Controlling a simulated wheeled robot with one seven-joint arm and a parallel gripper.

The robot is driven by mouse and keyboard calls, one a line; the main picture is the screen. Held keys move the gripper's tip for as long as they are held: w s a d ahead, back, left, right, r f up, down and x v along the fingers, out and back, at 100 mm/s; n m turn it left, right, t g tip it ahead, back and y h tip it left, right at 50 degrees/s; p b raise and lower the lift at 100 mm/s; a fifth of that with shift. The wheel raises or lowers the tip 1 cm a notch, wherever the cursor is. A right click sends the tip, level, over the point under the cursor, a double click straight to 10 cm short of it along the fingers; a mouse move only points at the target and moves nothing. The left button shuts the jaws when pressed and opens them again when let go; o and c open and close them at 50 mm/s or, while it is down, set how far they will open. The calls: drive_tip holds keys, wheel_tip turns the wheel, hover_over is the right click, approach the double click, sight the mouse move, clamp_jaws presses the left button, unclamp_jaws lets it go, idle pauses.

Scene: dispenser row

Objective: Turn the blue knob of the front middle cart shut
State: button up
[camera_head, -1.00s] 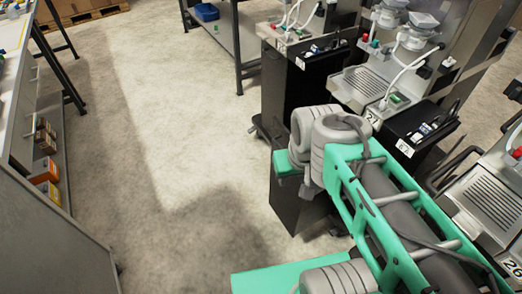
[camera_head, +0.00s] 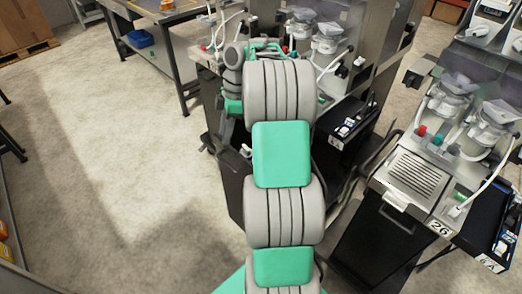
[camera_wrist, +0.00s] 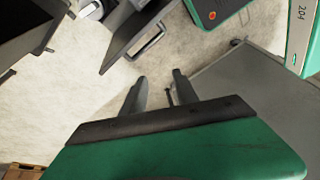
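No blue knob can be made out in either view. A dispenser cart (camera_head: 325,72) stands partly behind my arm in the head view, and its front and label are hidden. To its right, the cart labelled 26 (camera_head: 412,172) shows a red knob (camera_head: 422,130) and a green knob (camera_head: 438,139) under its clear canisters. I cannot tell which cart is the front middle one. My gripper (camera_wrist: 160,78) shows in the wrist view with its two fingers apart and only floor between them. My arm hides its fingertips in the head view.
A workbench with a blue bin (camera_head: 140,39) stands at the back left. Pale floor (camera_head: 110,150) is clear left of the carts. A dark panel with a bar handle (camera_wrist: 145,42) hangs close in the wrist view. Another cart is cut off at top right.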

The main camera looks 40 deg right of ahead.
drive_tip(key=s+d+f+n+y, duration=0.1)
drive_tip(key=s+d+f+n, duration=0.25)
drive_tip(key=d, duration=0.35)
drive_tip(key=s+d+f+n, duration=0.2)
drive_tip(key=d+f, duration=0.2)
drive_tip(key=d, duration=0.3)
drive_tip(key=b+x, duration=0.4)
drive_tip(key=x, duration=0.3)
drive_tip(key=shift+a+r+b, duration=0.15)
drive_tip(key=shift+a+b, duration=0.05)
drive_tip(key=shift+b, duration=0.1)
drive_tip(key=shift+s+a+f+g, duration=0.1)
drive_tip(key=shift+a+f+g, duration=0.1)
drive_tip(key=shift+f+g, duration=0.15)
drive_tip(key=shift+c, duration=0.3)
clamp_jaws()
